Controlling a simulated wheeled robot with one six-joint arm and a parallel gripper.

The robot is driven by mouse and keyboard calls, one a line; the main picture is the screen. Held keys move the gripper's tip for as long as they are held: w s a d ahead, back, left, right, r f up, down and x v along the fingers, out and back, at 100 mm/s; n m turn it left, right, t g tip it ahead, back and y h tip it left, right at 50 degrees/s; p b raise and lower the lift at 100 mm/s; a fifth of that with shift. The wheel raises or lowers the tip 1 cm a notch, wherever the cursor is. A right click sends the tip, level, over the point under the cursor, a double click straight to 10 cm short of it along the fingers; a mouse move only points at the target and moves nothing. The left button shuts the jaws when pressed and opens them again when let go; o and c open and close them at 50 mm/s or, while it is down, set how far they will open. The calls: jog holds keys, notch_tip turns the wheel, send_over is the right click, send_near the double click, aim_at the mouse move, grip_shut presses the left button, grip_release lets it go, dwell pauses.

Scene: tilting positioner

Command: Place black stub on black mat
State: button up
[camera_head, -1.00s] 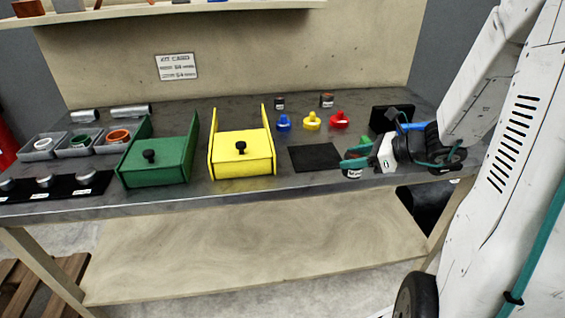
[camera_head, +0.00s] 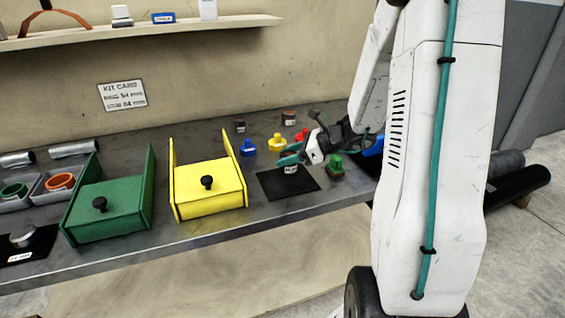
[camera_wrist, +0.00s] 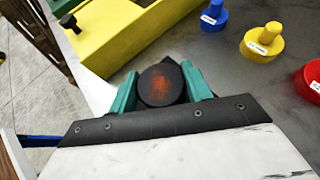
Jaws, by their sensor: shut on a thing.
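My gripper (camera_head: 290,157) is shut on the black stub, a short dark cylinder with a white label (camera_head: 291,170). In the wrist view the stub's round top (camera_wrist: 160,86), with a rusty orange patch, sits between the teal fingers (camera_wrist: 160,92). The black mat (camera_head: 285,188) lies flat on the bench, right of the yellow box. In the head view the stub appears over the mat's back part. I cannot tell whether it touches the mat. In the wrist view the mat is mostly hidden behind the stub and gripper.
A yellow box (camera_head: 208,190) stands close left of the mat, with a green box (camera_head: 105,209) beyond. Blue (camera_head: 248,148), yellow (camera_head: 276,143) and red (camera_head: 302,135) knobbed pieces stand behind. A green knobbed piece (camera_head: 335,168) is close right. The mat's front is clear.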

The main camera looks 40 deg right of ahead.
jog(key=shift+w+a+f, duration=0.1)
jog(key=shift+f, duration=0.75)
jog(key=shift+w+a+f, duration=0.1)
jog(key=shift+f, duration=0.75)
jog(key=shift+s+f, duration=0.1)
jog(key=shift+f, duration=0.05)
jog(key=o, duration=1.5)
